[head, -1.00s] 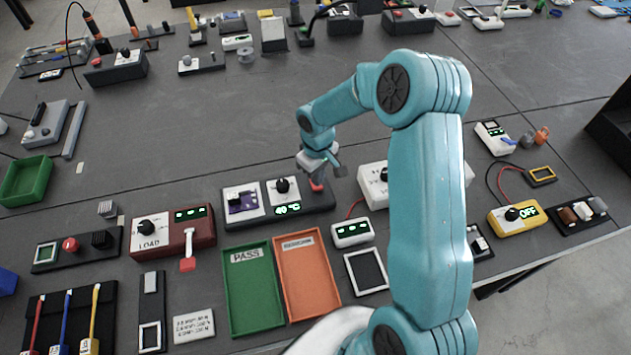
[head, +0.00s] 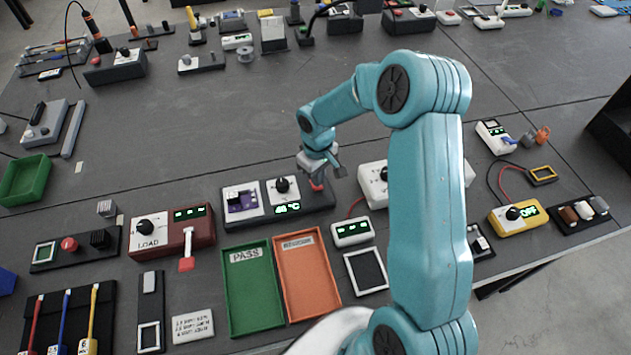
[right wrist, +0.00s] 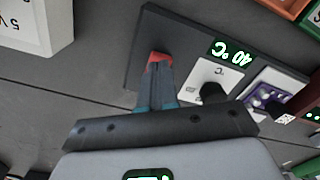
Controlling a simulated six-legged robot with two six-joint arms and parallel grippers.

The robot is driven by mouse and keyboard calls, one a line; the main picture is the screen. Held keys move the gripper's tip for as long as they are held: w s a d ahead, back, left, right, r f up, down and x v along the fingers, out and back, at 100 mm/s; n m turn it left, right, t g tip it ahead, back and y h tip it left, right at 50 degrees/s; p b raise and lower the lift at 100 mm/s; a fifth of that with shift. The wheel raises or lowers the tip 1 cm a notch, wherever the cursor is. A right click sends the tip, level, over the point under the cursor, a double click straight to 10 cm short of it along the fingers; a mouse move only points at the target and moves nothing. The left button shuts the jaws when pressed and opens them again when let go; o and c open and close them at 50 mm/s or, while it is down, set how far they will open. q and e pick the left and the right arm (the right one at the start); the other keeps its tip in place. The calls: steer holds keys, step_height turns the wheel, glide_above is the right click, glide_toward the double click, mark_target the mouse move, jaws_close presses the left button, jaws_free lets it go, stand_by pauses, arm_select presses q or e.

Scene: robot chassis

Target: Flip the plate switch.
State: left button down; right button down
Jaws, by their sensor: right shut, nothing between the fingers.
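The hot-plate unit is a dark panel (head: 300,214) in the middle of the table. It carries a purple board, a black knob (head: 282,185) and a green display (head: 287,208) that reads about 40 °C. The plate switch, a small red piece (head: 317,186), sits at the panel's right end, partly hidden by my right gripper (head: 319,176). In the right wrist view, the shut, empty fingers (right wrist: 157,82) end at the red switch (right wrist: 158,57). Whether they touch it or sit just above it I cannot tell. My left gripper is out of view.
A white box with a black knob (head: 373,176) stands close to the right of the unit. A green tray (head: 252,290) and an orange tray (head: 307,274) lie in front. A red LOAD box (head: 150,240) is to the left. Bare table lies behind the unit.

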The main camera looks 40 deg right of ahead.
steer(key=shift+f+b, duration=0.55)
steer(key=shift+f, duration=0.15)
steer(key=shift+r, duration=0.1)
steer(key=shift+r+p, duration=2.2)
steer(key=shift+r, duration=1.3)
steer(key=shift+f, duration=0.1)
